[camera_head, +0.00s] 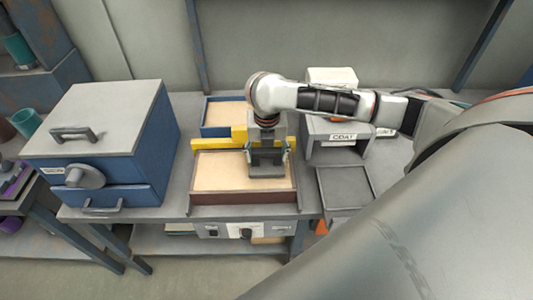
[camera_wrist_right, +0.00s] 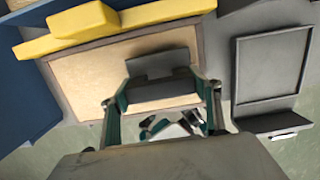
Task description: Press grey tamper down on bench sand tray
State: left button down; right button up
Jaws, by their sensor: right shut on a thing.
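The grey tamper (camera_head: 266,171) is held upright over the right part of the bench sand tray (camera_head: 243,198), which is filled with smooth pale sand. My right gripper (camera_head: 268,152) is shut on the tamper from above. In the right wrist view the tamper (camera_wrist_right: 160,65) shows between the two green-padded fingers of the gripper (camera_wrist_right: 162,105), with its flat plate over the sand of the tray (camera_wrist_right: 62,95). The plate is at or very close to the sand; I cannot tell whether it touches. My left gripper is not in view.
A yellow bar (camera_head: 212,144) lies along the tray's back edge, with a blue tray (camera_head: 214,132) behind it. A blue oven-like box (camera_head: 100,140) stands left. A grey stand labelled COAT (camera_head: 342,137) and an empty dark tray (camera_head: 345,187) are on the right.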

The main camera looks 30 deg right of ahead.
jog(key=shift+f, duration=0.4)
dwell(0.8)
jog(key=shift+r, duration=3.55)
